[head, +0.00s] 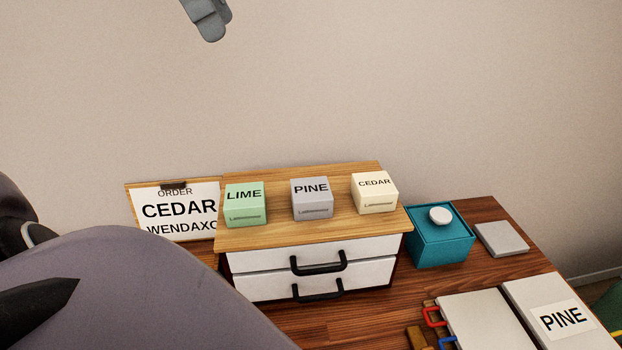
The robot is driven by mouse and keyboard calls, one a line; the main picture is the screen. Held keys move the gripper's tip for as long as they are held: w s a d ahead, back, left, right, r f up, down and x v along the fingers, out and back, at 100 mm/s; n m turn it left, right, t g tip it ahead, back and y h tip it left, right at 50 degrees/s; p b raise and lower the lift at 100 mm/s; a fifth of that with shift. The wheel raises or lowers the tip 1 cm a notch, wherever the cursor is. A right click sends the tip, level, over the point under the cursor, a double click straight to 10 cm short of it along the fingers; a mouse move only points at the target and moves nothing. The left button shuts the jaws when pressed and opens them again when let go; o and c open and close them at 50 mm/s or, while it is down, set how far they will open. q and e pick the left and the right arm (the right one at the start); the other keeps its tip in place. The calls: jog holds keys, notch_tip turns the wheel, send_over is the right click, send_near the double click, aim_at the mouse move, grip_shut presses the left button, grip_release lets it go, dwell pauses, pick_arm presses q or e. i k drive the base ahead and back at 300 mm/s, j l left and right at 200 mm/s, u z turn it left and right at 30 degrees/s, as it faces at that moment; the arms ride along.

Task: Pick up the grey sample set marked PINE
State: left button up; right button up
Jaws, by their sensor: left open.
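The grey box marked PINE (312,211) stands upright on the wooden top of a small drawer unit (290,233), between a green box marked LIME (245,215) on its left and a cream box marked CEDAR (375,202) on its right. It is apart from both, and nothing covers its front. My left gripper (207,18) shows only in part at the top edge, high above the boxes and well clear of them. It is open, with nothing seen in it. My right gripper is not in view.
A card reading ORDER CEDAR (178,211) stands left of the unit. A teal box with a white knob (440,249), a grey slab (501,239) and a white panel labelled PINE (548,300) are at right. Black handles (320,263) jut from the drawers. My arm hides the lower left.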

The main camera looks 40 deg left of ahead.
aim_at(312, 198)
jog(key=k+l, duration=0.2)
jog(key=l, duration=0.15)
jog(key=k+l, duration=0.15)
jog(key=l, duration=0.2)
jog(key=k+l, duration=0.2)
jog(key=l, duration=0.15)
jog(key=k+l, duration=0.2)
jog(key=l, duration=0.2)
jog(key=k+l, duration=0.15)
jog(key=l, duration=0.2)
